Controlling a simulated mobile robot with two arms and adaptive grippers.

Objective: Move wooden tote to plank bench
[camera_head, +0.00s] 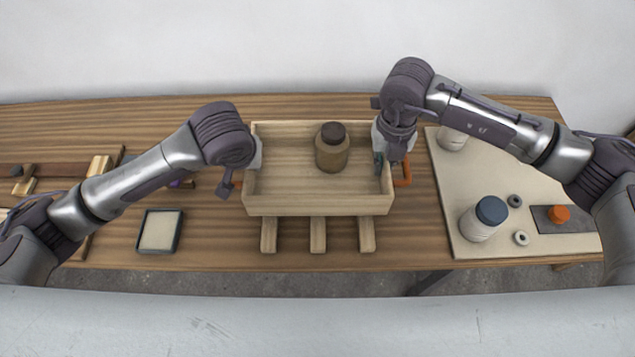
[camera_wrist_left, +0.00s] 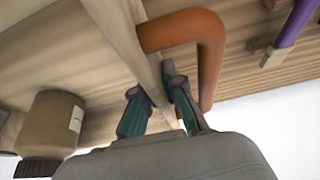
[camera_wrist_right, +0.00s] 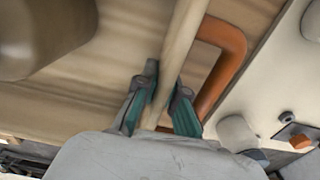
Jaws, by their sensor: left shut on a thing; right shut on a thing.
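The wooden tote (camera_head: 290,203) is a shallow open box on the middle of the plank bench (camera_head: 400,245). A brown jar (camera_head: 332,150) with a dark lid stands inside it. My left gripper (camera_wrist_left: 160,98) is shut on the tote's left wall, beside an orange handle (camera_wrist_left: 207,50); in the head view its fingers are mostly hidden. My right gripper (camera_head: 385,158) is shut on the right wall by another orange handle (camera_head: 403,174); its fingers pinch the wall in the right wrist view (camera_wrist_right: 163,100). I cannot tell whether the tote rests or hangs just above the wooden strips.
Wooden strips (camera_head: 318,236) stick out below the tote's front. A pale board (camera_head: 450,215) at right holds a blue-lidded jar (camera_head: 483,218), another white jar (camera_head: 451,138) and small rings. A dark-rimmed tray (camera_head: 160,231) lies at left. The bench front between tray and strips is clear.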

